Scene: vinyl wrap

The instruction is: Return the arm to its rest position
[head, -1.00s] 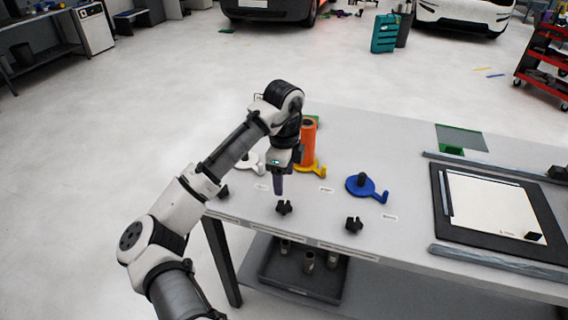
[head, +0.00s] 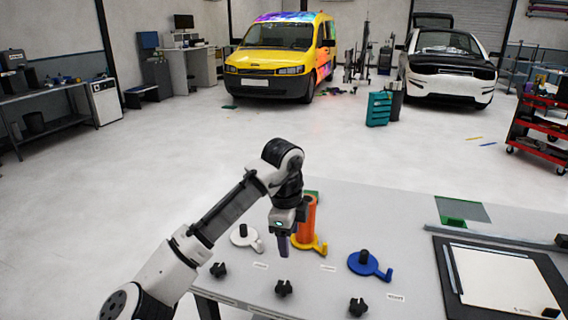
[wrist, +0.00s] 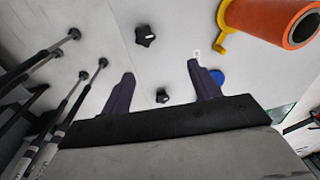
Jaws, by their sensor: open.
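My arm reaches over the left part of the grey table (head: 410,225). My gripper (head: 282,252) points down above the table, in front of the orange roll. In the wrist view my gripper (wrist: 163,80) has its two dark fingers spread wide with nothing between them. The orange roll (head: 305,222) stands upright on the yellow holder (head: 318,246). The roll also shows at the upper right of the wrist view (wrist: 262,18), clear of the fingers.
A white holder (head: 243,236) and a blue holder (head: 369,264) stand either side of the roll. Black knobs (head: 283,288) line the front edge. A black mat with a white sheet (head: 500,278) lies on the right. Open floor lies left of the table.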

